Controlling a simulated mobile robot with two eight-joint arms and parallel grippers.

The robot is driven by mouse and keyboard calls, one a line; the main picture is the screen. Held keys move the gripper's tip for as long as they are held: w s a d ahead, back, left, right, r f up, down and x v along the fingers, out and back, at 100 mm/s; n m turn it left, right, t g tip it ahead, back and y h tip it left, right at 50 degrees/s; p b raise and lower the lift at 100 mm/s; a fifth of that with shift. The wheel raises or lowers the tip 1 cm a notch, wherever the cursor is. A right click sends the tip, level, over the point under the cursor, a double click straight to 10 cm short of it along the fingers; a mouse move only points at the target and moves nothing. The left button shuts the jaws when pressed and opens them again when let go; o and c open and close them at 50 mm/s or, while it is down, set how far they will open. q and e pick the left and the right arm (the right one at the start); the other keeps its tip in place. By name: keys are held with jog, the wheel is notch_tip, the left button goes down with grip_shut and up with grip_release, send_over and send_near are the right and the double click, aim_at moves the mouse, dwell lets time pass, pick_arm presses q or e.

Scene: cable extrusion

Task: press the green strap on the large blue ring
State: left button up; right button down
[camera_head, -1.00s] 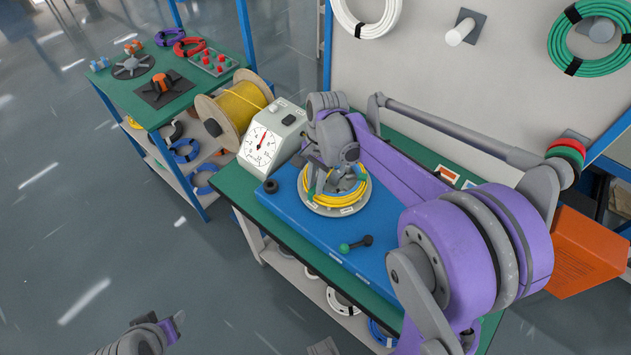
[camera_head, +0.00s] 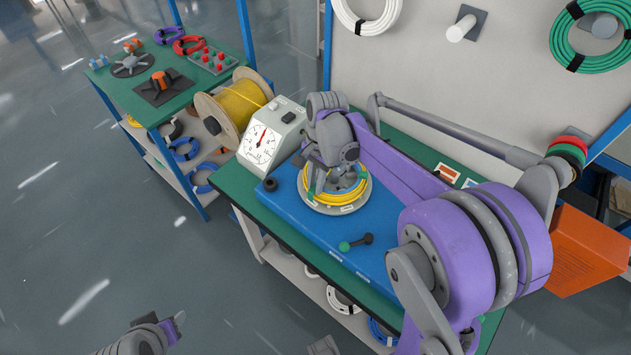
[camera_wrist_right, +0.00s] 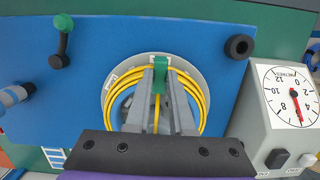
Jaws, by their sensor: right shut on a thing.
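A yellow cable coil (camera_head: 334,201) lies around the centre of a pale grey round plate on the blue platform. In the right wrist view the coil (camera_wrist_right: 201,100) is yellow, with a little blue inside its left part. A green strap (camera_wrist_right: 160,77) sits at the coil's far side, between the fingertips. My right gripper (camera_wrist_right: 161,92) is shut on this strap, low over the plate. In the head view my right gripper (camera_head: 328,180) hides much of the coil's centre. My left gripper (camera_head: 179,320) is at the bottom left, far from the coil; its fingers are unclear.
A dial gauge (camera_head: 262,142) stands left of the plate. A lever with a green knob (camera_head: 345,246) and a black ring (camera_head: 270,185) are on the blue platform (camera_head: 290,215). A yellow cable spool (camera_head: 240,103) stands behind the gauge. Green and white coils hang on the back board.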

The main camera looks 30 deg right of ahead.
jog(key=shift+f, duration=0.1)
dwell(0.3)
jog(key=c, duration=0.7)
grip_release()
jog(key=shift+r+p, duration=2.1)
jog(key=shift+r, duration=2)
pick_arm(q)
jog(key=shift+t, duration=0.3)
jog(key=r, duration=0.2)
jog(key=w+r, duration=0.2)
jog(key=r, duration=0.1)
jog(key=shift+r, duration=0.3)
